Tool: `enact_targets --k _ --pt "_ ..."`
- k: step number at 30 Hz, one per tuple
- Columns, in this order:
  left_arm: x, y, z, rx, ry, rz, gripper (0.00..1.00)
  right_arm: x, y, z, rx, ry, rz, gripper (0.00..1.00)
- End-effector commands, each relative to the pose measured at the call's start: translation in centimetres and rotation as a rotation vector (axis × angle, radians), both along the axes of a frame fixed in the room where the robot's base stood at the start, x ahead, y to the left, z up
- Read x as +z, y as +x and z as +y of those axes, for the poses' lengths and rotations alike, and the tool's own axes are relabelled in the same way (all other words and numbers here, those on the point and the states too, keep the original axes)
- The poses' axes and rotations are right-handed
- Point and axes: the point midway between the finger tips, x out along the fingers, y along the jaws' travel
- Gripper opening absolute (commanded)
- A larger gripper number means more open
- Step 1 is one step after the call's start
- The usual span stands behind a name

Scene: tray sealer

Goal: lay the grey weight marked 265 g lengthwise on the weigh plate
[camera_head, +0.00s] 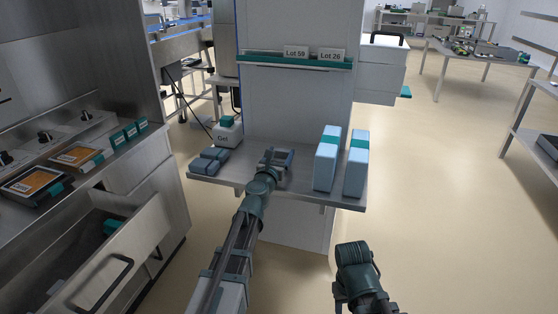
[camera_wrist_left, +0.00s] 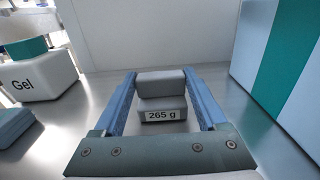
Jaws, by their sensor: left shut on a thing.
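The grey weight marked 265 g (camera_wrist_left: 160,114) sits between the two blue fingers of my left gripper (camera_wrist_left: 160,92) in the left wrist view. The gripper is shut on it, and the label faces the camera. A second grey block-like part (camera_wrist_left: 160,82) shows just behind or above the label; I cannot tell whether it belongs to the same weight. In the head view my left gripper (camera_head: 277,158) is over the middle of the steel shelf (camera_head: 225,178), and the weight is hard to make out. I cannot pick out the weigh plate for certain. My right gripper's fingers are not visible.
Two tall blue boxes with teal bands (camera_head: 327,158) stand right of my left gripper. A white container marked Gel (camera_head: 227,131) and several grey-blue blocks (camera_head: 208,160) are to its left. A drawer (camera_head: 120,255) stands open at lower left.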

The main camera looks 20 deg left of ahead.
Motion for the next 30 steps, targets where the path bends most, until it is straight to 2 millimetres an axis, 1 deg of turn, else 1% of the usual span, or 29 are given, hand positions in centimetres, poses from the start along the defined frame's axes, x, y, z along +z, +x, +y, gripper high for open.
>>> enact_targets --k 6,10,11,12,15,23,27,30 --pt "0.1 0.0 0.0 0.000 0.000 0.000 0.00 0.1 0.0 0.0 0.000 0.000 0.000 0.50" --pt "-0.3 0.0 0.0 0.000 0.000 0.000 0.00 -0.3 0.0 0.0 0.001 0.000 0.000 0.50" --pt "-0.3 0.0 0.0 0.000 0.000 0.000 0.76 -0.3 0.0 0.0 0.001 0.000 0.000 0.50" --pt "-0.2 0.0 0.0 0.000 0.000 0.000 0.83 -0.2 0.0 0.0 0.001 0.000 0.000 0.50" --pt "-0.2 0.0 0.0 0.000 0.000 0.000 1.00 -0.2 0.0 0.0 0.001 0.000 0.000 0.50" --pt "-0.1 0.0 0.0 0.000 0.000 0.000 1.00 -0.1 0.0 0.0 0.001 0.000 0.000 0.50" --pt "0.4 -0.1 0.0 0.000 0.000 0.000 1.00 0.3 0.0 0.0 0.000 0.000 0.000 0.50" --pt "0.1 -1.3 0.0 0.001 0.000 0.000 1.00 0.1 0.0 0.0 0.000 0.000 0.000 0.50"
